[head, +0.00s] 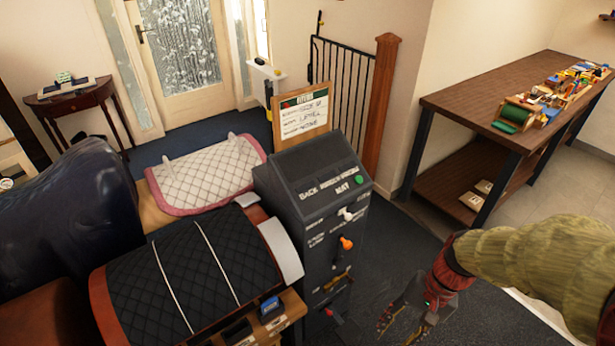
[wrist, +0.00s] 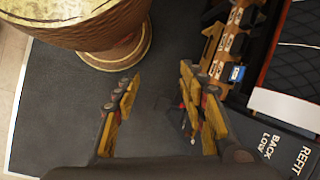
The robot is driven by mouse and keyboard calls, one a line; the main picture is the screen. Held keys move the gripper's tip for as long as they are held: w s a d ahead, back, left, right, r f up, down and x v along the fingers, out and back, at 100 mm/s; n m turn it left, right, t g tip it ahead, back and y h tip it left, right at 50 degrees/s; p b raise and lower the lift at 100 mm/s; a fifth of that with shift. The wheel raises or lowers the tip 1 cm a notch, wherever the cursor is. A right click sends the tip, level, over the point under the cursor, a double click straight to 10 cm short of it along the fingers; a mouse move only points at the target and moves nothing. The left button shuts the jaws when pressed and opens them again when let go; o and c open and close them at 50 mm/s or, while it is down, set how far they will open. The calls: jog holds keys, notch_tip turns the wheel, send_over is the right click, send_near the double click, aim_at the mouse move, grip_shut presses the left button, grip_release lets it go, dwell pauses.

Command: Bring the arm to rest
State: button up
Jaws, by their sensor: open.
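My gripper (head: 405,322) is at the lower right of the head view, on the end of my arm, which reaches in from the right edge. It hangs over the dark floor, to the right of the black control stand and apart from it. In the wrist view my gripper (wrist: 160,82) has its two yellowish-brown fingers spread, with only dark floor showing between them. It is open and holds nothing.
The black control stand (head: 312,190) has knobs and a sign board (head: 302,115). To its left are a black quilted pad (head: 175,275), a pale quilted pad (head: 210,172) and a dark leather form (head: 65,215). A wooden workbench (head: 470,100) stands right. Dark floor (head: 385,255) is clear.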

notch_tip(320, 180, up, 20)
jog(key=s+a+n+t+h, duration=0.1)
jog(key=n+t+h, duration=0.3)
jog(key=t, duration=0.3)
jog(key=shift+s+n+t, duration=0.25)
jog(key=shift+n+t, duration=0.05)
jog(key=shift+n, duration=0.6)
